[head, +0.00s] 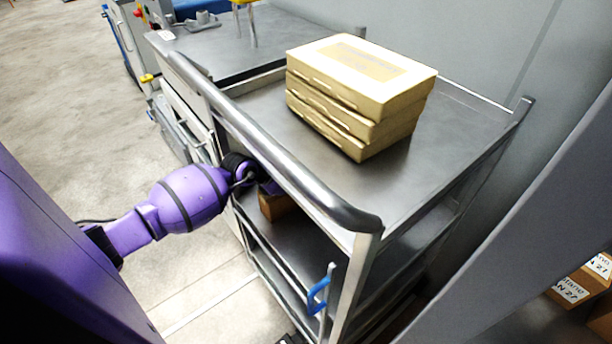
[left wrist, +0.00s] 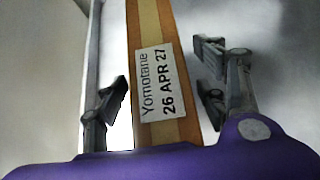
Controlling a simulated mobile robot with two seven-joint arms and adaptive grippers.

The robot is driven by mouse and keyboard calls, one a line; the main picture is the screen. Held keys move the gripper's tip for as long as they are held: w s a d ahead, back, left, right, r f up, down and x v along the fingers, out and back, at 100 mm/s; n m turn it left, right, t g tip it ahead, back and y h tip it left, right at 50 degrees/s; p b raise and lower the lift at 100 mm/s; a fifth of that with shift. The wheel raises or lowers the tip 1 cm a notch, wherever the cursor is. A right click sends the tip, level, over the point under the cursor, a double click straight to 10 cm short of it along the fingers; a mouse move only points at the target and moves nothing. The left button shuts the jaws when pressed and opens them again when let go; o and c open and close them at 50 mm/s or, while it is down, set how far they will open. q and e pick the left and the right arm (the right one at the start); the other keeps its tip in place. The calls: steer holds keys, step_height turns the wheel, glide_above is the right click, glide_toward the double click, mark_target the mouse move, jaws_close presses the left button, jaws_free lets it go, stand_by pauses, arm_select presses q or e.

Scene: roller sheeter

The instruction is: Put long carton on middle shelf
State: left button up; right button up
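The long carton (left wrist: 165,95) is brown with a lighter band and a white label reading "Yomotane 26 APR 27". In the left wrist view it lies between the fingers of my left gripper (left wrist: 164,82), which are apart with a gap visible on each side. In the head view a brown end of the carton (head: 278,206) shows at the middle shelf (head: 300,237) of the steel cart, under the top. My left gripper (head: 268,187) reaches in there, partly hidden by the cart's rail. My right gripper is in neither view.
Several flat yellowish cartons (head: 360,85) are stacked on the cart's top (head: 455,125). A thick handrail (head: 290,170) runs above my left wrist. A blue handle (head: 318,294) is at the cart's near corner. Labelled boxes (head: 575,290) stand at lower right.

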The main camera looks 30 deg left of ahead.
arm_select(q)
steer(key=shift+r, duration=0.1)
steer(key=shift+s+a+r, duration=0.1)
steer(key=shift+s+r, duration=0.1)
steer(key=shift+s, duration=0.05)
steer(key=p+v, duration=0.1)
steer(key=v, duration=0.6)
